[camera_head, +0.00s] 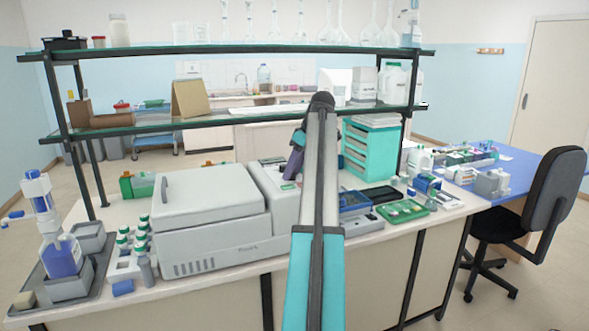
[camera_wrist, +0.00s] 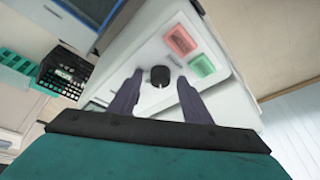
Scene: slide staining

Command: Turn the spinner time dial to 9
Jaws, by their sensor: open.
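The spinner (camera_head: 210,215) is a large light grey machine with a lid and handle, standing on the bench left of centre. Its control panel (camera_wrist: 148,50) shows in the wrist view. A small black round dial (camera_wrist: 160,76) sits on the panel; its pointer and the number it faces are too small to read. My gripper (camera_wrist: 158,92) is open, with one purple-grey finger on each side of the dial and a gap on both sides. In the head view my gripper (camera_head: 292,165) is partly hidden behind my arm, above the panel end of the machine.
A red button (camera_wrist: 180,40) and a green button (camera_wrist: 201,65) sit on the panel beside the dial. Black racks (camera_wrist: 68,70) stand to the left in the wrist view. A glass shelf (camera_head: 235,118) spans above the bench. A turquoise drawer unit (camera_head: 372,150) stands behind my arm.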

